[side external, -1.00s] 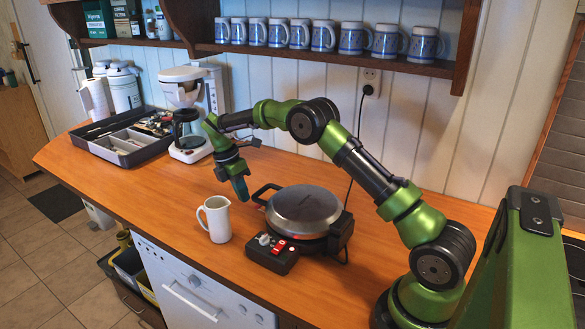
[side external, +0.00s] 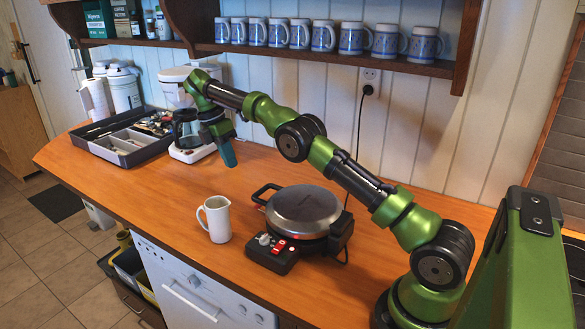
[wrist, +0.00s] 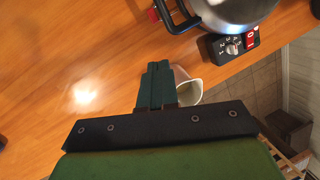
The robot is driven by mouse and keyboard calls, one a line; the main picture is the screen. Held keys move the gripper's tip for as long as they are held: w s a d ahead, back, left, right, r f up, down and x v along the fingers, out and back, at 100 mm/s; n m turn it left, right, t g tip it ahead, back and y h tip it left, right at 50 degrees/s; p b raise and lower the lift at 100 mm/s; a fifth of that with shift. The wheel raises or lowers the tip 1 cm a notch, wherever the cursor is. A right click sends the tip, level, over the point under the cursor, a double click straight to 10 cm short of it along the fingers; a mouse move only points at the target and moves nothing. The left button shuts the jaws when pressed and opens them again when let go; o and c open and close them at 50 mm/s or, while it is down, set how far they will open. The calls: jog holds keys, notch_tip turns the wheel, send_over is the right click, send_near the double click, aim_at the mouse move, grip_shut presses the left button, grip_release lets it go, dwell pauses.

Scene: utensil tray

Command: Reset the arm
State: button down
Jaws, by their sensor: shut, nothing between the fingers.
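My gripper (side external: 229,160) hangs over the counter with its fingers pointing down, in front of the coffee maker. It is shut and empty. In the wrist view my gripper (wrist: 158,68) shows its dark green fingers together, partly covering the white jug (wrist: 189,91). In the side view the white jug (side external: 217,220) stands upright on the counter, apart from my gripper. The utensil tray (side external: 124,159) lies at the far left of the counter with several utensils in its compartments.
A round waffle iron (side external: 303,208) with a switch box (side external: 272,253) stands right of the jug. The coffee maker (side external: 191,152) is close behind my gripper. A shelf (side external: 330,58) with several mugs runs above. The counter's left front (side external: 130,195) is clear.

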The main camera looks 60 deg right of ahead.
jog(key=s+a+r+m+t+y, duration=0.1)
jog(key=s+a+r+m+t, duration=0.1)
jog(key=s+m, duration=0.4)
jog(key=s+a+r+m+t+y, duration=0.1)
jog(key=s+a+r+m+t, duration=0.2)
jog(key=s, duration=1.1)
jog(key=s+a+r+m+t+y, duration=0.1)
jog(key=s+a+r+m+t, duration=0.1)
jog(key=s+a+m+t, duration=0.3)
jog(key=s+a+m, duration=0.4)
jog(key=s, duration=0.1)
jog(key=shift+s+r, duration=0.2)
jog(key=shift+r, duration=0.2)
